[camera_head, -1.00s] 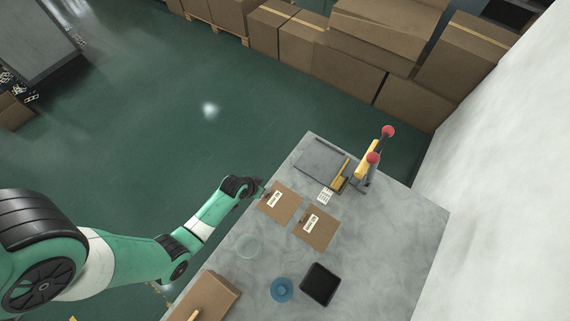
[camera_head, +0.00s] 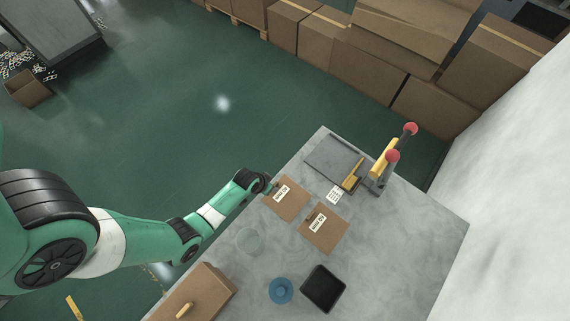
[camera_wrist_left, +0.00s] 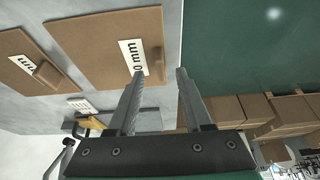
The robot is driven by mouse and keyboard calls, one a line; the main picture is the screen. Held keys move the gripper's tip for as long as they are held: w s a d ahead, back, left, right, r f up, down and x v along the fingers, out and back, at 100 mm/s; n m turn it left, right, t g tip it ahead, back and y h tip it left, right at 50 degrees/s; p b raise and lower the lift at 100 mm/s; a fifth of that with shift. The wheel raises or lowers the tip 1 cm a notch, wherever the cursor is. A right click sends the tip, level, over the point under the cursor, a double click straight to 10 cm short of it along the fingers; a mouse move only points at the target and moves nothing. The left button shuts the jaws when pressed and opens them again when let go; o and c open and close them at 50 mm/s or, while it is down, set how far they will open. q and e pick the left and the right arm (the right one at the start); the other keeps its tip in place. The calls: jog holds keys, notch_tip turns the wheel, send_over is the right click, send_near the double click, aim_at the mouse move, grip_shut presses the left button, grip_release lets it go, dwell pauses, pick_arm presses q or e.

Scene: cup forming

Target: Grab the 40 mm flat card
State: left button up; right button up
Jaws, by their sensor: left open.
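Two flat brown cards with white labels lie on the grey table. The left card (camera_head: 291,208) shows large in the wrist view (camera_wrist_left: 100,55); its label ends in "0 mm" and the first digit is hidden by a finger. A small brown tab stands at its edge. My left gripper (camera_head: 269,187) is at the left card's outer edge. In the wrist view, its fingers (camera_wrist_left: 163,80) are apart and empty, near the tab.
A lever press with red knobs (camera_head: 392,156) stands at the table's far end, beside a small white printed card (camera_head: 334,195). A black tray (camera_head: 322,288), a blue round item (camera_head: 281,290), a clear round dish (camera_head: 250,241) and a brown box (camera_head: 206,289) are nearer.

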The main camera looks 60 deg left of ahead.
aim_at(287, 196)
pick_arm(q)
jog(key=b+x, duration=0.2)
jog(key=x, duration=0.1)
jog(key=shift+f, duration=0.45)
jog(key=shift+w+a+f+b, duration=0.1)
jog(key=shift+w+f+b, duration=0.05)
jog(key=shift+b, duration=0.3)
pick_arm(e)
notch_tip(287, 196, down, 4)
jog(key=shift+r, duration=0.15)
pick_arm(q)
grip_shut()
